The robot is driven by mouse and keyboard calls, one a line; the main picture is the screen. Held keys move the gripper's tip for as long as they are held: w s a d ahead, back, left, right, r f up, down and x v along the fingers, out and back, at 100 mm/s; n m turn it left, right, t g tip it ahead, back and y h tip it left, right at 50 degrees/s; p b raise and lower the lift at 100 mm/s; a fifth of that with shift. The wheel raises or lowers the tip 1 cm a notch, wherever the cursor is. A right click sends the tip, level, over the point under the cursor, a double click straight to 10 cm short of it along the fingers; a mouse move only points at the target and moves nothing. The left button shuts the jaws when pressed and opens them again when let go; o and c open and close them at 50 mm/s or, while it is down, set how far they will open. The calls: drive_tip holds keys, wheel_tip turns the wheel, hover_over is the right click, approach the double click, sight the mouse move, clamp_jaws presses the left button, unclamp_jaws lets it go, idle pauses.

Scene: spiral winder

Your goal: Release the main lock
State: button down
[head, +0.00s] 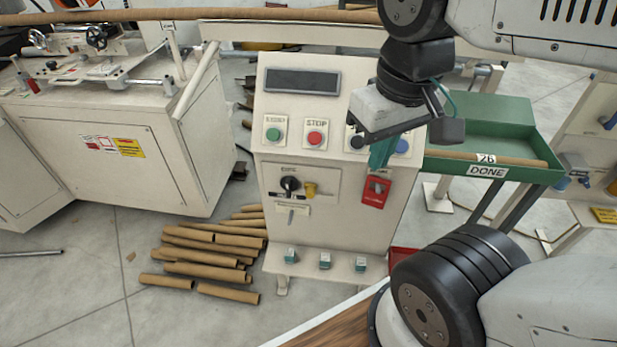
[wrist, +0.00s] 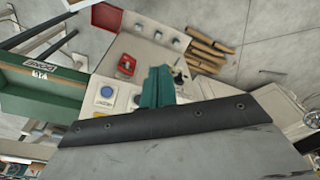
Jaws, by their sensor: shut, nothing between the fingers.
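The cream control cabinet (head: 335,225) stands in the middle of the head view. Its front has a black rotary switch (head: 290,184) with a small yellow piece (head: 310,189), perhaps a lock, beside it. A red holder (head: 376,191) is mounted to the right of the switch; it also shows in the wrist view (wrist: 126,65). Which part is the main lock is not labelled legibly. My gripper (head: 381,154) has teal fingers that are shut and empty, pointing down in front of the panel's right side, above the red holder. The fingers also show in the wrist view (wrist: 157,85).
A green button (head: 273,133), red STOP button (head: 315,138) and blue button (head: 402,145) sit on the panel. A green DONE tray (head: 497,112) stands to the right. Cardboard tubes (head: 205,255) lie on the floor at left.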

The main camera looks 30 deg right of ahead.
drive_tip(key=shift+w, duration=0.1)
drive_tip(key=w+a+f+m+g+h, duration=0.1)
drive_tip(key=w+f+m+h, duration=0.2)
drive_tip(key=w, duration=0.4)
drive_tip(key=w+a+f+m+g+h, duration=0.1)
drive_tip(key=w+f+m, duration=0.1)
drive_tip(key=w+f, duration=0.35)
drive_tip(key=m+t+h, duration=0.1)
drive_tip(key=m+h, duration=0.1)
drive_tip(key=m, duration=0.1)
approach(310, 191)
drive_tip(key=w+a+r, duration=0.1)
drive_tip(key=a+r, duration=0.1)
drive_tip(key=a, duration=0.2)
drive_tip(key=shift+w+d+f, duration=0.1)
drive_tip(key=shift+d, duration=0.15)
drive_tip(key=x, duration=1)
drive_tip(key=shift+d, duration=0.15)
